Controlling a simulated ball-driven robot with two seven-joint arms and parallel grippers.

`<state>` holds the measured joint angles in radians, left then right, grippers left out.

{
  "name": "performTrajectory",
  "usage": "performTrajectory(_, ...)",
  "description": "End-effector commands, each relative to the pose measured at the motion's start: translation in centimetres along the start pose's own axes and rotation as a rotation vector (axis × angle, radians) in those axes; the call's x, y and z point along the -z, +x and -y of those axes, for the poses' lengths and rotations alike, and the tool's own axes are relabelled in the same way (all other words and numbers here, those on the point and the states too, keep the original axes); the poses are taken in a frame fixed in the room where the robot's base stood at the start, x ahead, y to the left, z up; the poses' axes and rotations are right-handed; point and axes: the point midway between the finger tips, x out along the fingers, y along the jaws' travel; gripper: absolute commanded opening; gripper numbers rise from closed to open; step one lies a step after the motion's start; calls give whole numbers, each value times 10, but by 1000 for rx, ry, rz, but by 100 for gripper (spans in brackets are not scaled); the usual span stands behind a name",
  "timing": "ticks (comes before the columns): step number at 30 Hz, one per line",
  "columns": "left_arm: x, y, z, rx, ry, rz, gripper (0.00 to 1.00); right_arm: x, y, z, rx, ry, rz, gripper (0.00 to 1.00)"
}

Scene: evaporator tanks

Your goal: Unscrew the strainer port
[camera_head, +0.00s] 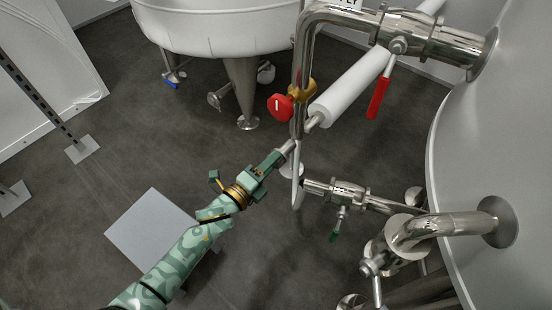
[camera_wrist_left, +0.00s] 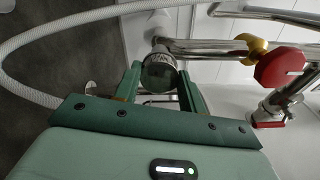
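My left gripper (camera_wrist_left: 160,80) has one green finger on each side of the cap. Both fingers appear to touch its sides. In the head view my left gripper (camera_head: 284,153) reaches up from the lower left to the steel stub below the red and yellow valve. There its fingers largely hide the cap. My right gripper is not in view.
A red knob (camera_head: 281,107) on a yellow valve body (camera_head: 301,91) sits just above my gripper. A white cylinder (camera_head: 352,86) slants beside it. A valve with a red lever (camera_head: 379,96) hangs at upper right. A large tank (camera_head: 490,130) fills the right.

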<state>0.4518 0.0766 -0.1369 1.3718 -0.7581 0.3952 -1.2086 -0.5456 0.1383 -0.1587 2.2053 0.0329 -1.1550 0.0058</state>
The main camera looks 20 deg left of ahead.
Motion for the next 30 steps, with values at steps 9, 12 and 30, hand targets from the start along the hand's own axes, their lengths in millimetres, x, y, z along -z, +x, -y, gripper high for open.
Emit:
performTrajectory(9,0,0,2,2,-422,-1,0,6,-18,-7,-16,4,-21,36)
performTrajectory(12,0,0,0,2,-441,-1,0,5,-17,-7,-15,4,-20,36)
performTrajectory(30,1,0,0,1,-891,-1,0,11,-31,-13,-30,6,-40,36)
